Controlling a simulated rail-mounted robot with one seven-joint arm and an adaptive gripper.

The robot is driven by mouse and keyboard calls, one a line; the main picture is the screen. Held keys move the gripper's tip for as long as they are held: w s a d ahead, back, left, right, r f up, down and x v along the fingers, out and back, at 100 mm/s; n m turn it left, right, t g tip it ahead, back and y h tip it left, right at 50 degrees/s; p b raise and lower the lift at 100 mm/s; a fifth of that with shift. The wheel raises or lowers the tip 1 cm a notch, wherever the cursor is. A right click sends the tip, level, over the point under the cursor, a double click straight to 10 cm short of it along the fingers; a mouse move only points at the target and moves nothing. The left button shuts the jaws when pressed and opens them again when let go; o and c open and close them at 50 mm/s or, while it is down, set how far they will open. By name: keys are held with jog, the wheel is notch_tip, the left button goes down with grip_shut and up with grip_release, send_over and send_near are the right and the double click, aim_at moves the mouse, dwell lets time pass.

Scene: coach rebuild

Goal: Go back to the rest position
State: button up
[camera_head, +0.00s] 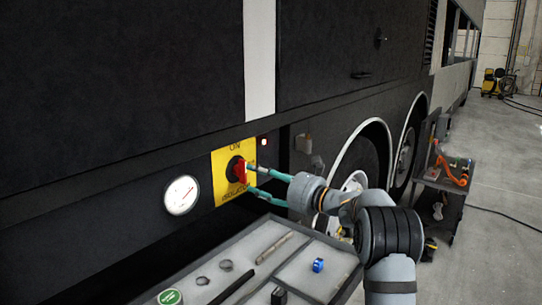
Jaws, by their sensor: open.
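My gripper (251,179) is in front of the coach's lower side, at the yellow isolator panel (221,187). Its two teal fingers are spread apart, one above the other, and point left. The red isolator handle (240,170) on the panel is close to the fingertips. I cannot tell whether the fingers touch it. Nothing shows held in the gripper. My arm reaches in from the lower right.
A grey tray (345,283) with small parts lies below the gripper. A dark cart (456,187) with an orange hose stands right, on open floor.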

aim_at(246, 173)
jog(key=x, duration=0.5)
jog(key=shift+w+a, duration=0.1)
dwell(0.3)
